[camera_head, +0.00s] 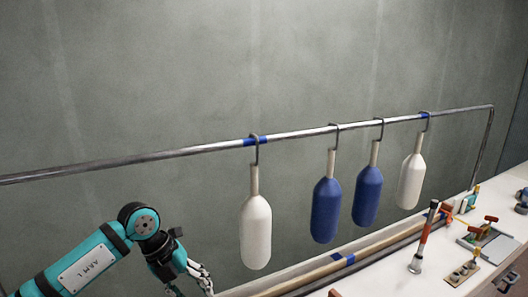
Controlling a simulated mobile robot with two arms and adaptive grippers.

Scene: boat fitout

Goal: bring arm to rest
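My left arm comes in from the lower left, and its gripper (207,285) is at the bottom edge of the head view. The gripper is partly cut off by the frame, so its opening does not show clearly. No object shows in its visible part. It is below and left of a hanging white fender (256,232), apart from it. My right gripper is not in view.
A metal rail (200,149) with blue tape bands runs along the grey wall. Two blue fenders (326,210) and another white fender (411,181) also hang from it on hooks. A pale workbench (385,277) at right carries a red-handled tool (425,238) and small parts.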

